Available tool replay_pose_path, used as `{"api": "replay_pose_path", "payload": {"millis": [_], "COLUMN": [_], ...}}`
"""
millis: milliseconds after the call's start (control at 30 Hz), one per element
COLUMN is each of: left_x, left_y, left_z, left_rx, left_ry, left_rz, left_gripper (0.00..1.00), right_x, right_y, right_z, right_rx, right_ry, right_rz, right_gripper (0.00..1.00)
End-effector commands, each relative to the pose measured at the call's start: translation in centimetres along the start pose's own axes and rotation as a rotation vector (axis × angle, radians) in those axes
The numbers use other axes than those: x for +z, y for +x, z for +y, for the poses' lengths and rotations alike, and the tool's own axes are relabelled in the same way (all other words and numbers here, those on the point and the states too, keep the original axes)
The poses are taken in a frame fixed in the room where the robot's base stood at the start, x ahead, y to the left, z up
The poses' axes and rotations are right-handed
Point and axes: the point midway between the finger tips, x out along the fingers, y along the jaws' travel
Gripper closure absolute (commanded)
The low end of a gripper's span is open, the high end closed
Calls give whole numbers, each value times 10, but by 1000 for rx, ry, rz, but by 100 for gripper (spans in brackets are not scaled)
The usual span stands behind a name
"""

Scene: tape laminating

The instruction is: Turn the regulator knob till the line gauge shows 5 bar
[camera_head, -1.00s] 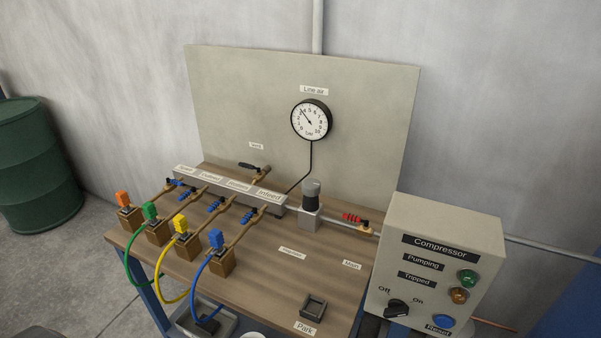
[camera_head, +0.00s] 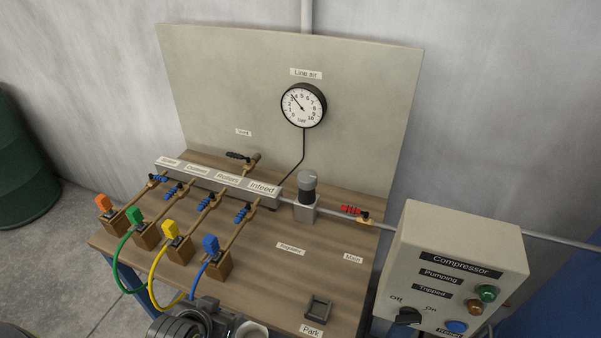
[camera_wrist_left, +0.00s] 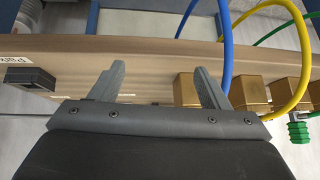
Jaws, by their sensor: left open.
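The line gauge (camera_head: 303,104) is a round white dial with a black rim on the back panel. Its needle points up and left, near the 4 mark, left of the 5. The regulator knob (camera_head: 307,188), black with a grey top, stands upright on a grey block at the right end of the manifold. My left arm shows at the bottom edge of the head view. In the left wrist view my left gripper (camera_wrist_left: 163,82) is open and empty by the bench's front edge, away from the knob. My right gripper is not in view.
The manifold (camera_head: 215,182) has several blue-handled valves, with coloured plugs and hoses in front. A red-handled valve (camera_head: 352,210) sits right of the regulator. The compressor box (camera_head: 455,265) stands at the right. A small dark holder (camera_head: 319,307) sits near the Park label.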

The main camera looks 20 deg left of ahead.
Motion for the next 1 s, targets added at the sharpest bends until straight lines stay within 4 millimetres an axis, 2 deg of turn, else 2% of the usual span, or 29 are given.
{"api": "replay_pose_path", "payload": {"millis": [100,267,333,500,600,700,800,1000], "left_x": [-28,-73,-96,-161,-192,-213,-224,-234], "left_y": [18,35,40,46,44,40,36,39], "left_z": [12,27,36,60,72,80,85,87], "left_rx": [19,38,45,55,53,49,44,42], "left_ry": [-6,-14,-20,-43,-58,-71,-79,-79], "left_rz": [108,282,373,628,755,847,899,921], "left_gripper": [30,30,30,30,30,30,30,30], "right_x": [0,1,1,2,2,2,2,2], "right_y": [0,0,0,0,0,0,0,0], "right_z": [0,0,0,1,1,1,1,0], "right_rx": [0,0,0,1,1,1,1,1], "right_ry": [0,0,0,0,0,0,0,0], "right_rz": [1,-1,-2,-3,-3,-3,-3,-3], "right_gripper": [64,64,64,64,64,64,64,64]}}
